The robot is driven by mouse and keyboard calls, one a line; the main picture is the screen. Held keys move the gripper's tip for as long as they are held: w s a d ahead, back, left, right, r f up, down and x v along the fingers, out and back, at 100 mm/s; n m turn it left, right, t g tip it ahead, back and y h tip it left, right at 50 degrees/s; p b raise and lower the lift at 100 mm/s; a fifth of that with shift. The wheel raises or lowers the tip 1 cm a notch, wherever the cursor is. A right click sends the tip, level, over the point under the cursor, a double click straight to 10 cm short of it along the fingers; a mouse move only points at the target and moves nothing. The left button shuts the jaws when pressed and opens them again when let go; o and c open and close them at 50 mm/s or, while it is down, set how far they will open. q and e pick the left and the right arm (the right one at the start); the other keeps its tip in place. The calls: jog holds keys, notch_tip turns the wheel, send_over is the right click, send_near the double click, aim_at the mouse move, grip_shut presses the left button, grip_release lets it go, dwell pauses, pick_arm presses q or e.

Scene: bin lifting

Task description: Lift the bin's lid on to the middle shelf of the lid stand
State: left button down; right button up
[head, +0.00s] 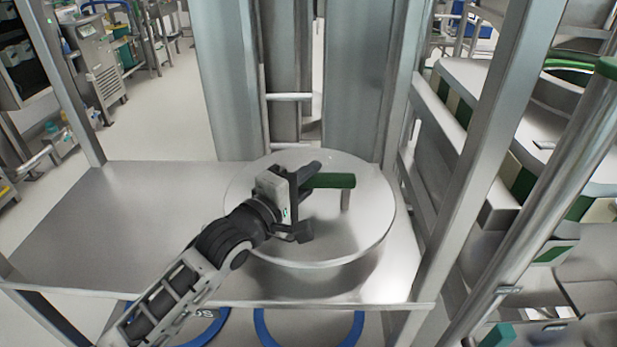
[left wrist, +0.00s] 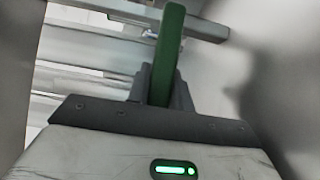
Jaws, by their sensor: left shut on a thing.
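The lid (head: 371,219) is a round, pale metal disc with a green bar handle (head: 330,181). It is over the right part of a flat metal shelf (head: 120,215) of the stand. A dark shadow or reflection shows below its front edge; I cannot tell whether it touches the shelf. My left gripper (head: 303,182) is shut on the left end of the green handle, above the lid's middle. In the left wrist view, the handle (left wrist: 168,50) runs up from between the fingers (left wrist: 158,88). My right gripper is not in view. I cannot identify the bin for sure.
A metal post (head: 485,150) rises close to the lid's right, and wide metal uprights (head: 228,80) stand behind it. The shelf's left part is bare. Blue rings (head: 308,341) show below the shelf's front edge. Grey equipment (head: 545,105) stands at the right.

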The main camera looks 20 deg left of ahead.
pick_arm(q)
jog(key=shift+r, duration=0.25)
dwell(0.4)
jog(key=c, duration=1.2)
grip_release()
jog(key=shift+o, duration=0.2)
jog(key=shift+f, duration=0.65)
jog(key=v, duration=1.6)
jog(key=shift+r, duration=0.4)
